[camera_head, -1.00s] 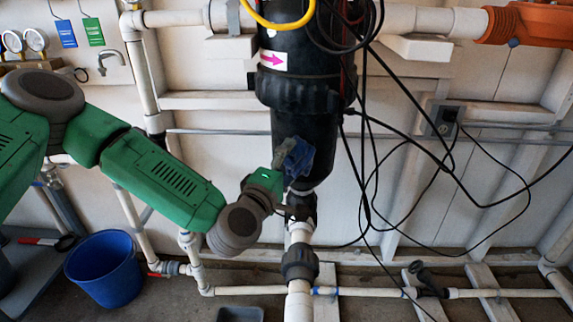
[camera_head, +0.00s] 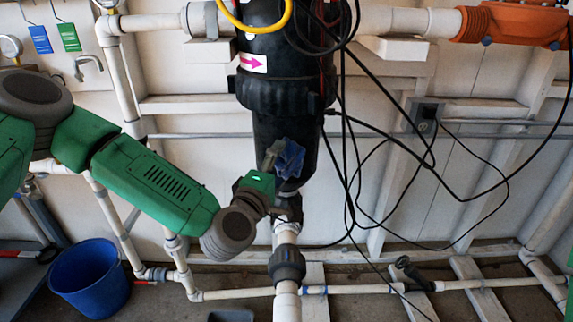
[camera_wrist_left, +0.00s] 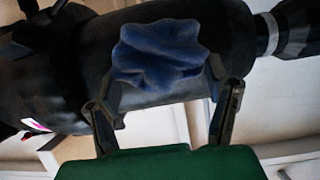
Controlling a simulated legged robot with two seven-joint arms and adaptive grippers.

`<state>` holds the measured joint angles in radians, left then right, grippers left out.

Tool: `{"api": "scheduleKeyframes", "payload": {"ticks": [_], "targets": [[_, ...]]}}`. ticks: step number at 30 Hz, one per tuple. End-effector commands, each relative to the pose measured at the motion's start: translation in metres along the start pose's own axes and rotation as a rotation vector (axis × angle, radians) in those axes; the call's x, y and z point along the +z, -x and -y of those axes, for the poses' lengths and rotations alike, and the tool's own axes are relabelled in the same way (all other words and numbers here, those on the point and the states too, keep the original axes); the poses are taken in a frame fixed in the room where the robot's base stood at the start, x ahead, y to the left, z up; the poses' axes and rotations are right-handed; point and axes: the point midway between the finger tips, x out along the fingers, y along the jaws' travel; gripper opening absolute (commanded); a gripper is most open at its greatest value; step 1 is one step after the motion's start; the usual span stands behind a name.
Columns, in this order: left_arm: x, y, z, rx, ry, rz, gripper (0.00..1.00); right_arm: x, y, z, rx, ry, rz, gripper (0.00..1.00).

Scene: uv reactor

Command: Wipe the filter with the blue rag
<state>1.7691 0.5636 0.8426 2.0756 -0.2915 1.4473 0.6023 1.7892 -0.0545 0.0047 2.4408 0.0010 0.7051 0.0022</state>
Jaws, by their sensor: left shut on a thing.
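The filter is a black upright cylinder (camera_head: 283,135) with a thick collar and a pink arrow label, in the middle of the head view. It also spans the left wrist view (camera_wrist_left: 200,85). The blue rag (camera_head: 287,159) is crumpled against the lower front of the filter; it also shows in the left wrist view (camera_wrist_left: 160,52). My left gripper (camera_head: 273,160) is shut on the rag, with its fingers on either side of it in the wrist view. The rag appears to touch the filter, but the exact contact is hidden. My right gripper is not in view.
Black cables (camera_head: 352,150) hang just right of the filter. A yellow hose (camera_head: 255,28) loops over its top. White pipes (camera_head: 120,75) run around it. A blue bucket (camera_head: 90,280) stands on the floor at lower left. An orange fitting (camera_head: 515,24) is at upper right.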

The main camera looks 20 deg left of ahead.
Motion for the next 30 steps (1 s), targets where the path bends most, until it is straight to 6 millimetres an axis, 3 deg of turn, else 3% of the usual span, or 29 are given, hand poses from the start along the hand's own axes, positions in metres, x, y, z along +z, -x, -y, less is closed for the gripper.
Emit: {"api": "scheduleKeyframes", "payload": {"ticks": [6, 8, 17, 30], "targets": [[-0.019, 0.004, 0.000, 0.001, -0.001, -0.009, 0.48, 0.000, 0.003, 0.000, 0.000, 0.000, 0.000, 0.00], [-0.020, 0.004, 0.000, 0.001, -0.001, -0.009, 0.44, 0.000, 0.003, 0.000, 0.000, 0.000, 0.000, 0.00], [-0.019, 0.007, 0.001, 0.001, -0.001, -0.009, 0.43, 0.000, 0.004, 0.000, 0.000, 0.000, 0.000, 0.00], [-0.001, 0.048, -0.001, 0.000, 0.000, -0.002, 0.43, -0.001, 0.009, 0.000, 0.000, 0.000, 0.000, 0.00]]}}
